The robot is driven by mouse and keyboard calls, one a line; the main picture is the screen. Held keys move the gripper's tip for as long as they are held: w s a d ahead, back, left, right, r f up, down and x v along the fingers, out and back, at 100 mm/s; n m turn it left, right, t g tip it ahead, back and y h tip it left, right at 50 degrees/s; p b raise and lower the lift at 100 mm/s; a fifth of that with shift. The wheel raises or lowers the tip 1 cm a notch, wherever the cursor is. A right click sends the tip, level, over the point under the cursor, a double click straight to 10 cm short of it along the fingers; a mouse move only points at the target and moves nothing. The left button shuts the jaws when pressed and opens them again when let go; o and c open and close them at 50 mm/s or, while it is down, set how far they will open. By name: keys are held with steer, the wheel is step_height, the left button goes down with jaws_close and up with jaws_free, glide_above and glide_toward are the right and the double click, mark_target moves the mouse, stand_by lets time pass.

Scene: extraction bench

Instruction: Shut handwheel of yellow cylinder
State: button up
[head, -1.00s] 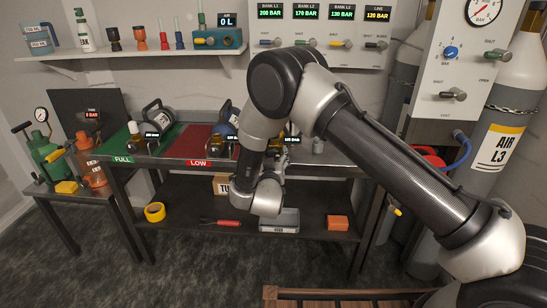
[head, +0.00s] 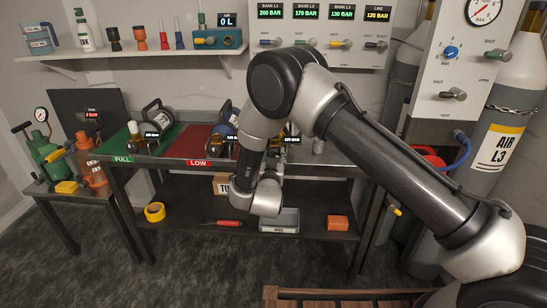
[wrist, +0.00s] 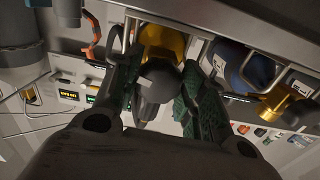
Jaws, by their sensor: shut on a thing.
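The yellow cylinder (wrist: 165,42) shows at the top middle of the wrist view. Its dark grey handwheel (wrist: 157,76) points toward the camera, between the two fingers. My gripper (wrist: 162,84) is shut on the handwheel, with a green-padded finger on each side. In the head view my arm hides the gripper, the handwheel and most or all of the yellow cylinder.
A blue cylinder (wrist: 236,62) with a brass valve (wrist: 284,102) lies close on the right in the wrist view. The head view shows the bench with a green FULL mat (head: 150,143) and a red LOW mat (head: 192,145). A shelf (head: 130,61) hangs above.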

steer(key=m, duration=0.4)
steer(key=shift+m, duration=0.3)
steer(key=m, duration=0.4)
steer(key=shift+a+m, duration=0.1)
steer(key=shift+m, duration=0.2)
steer(key=m, duration=0.4)
steer(key=shift+r+m, duration=0.1)
steer(key=shift+m, duration=0.2)
steer(key=m, duration=0.9)
steer(key=shift+r, duration=0.1)
steer(key=m, duration=0.4)
steer(key=shift+m, duration=0.3)
steer(key=m, duration=0.4)
steer(key=shift+m, duration=2.1)
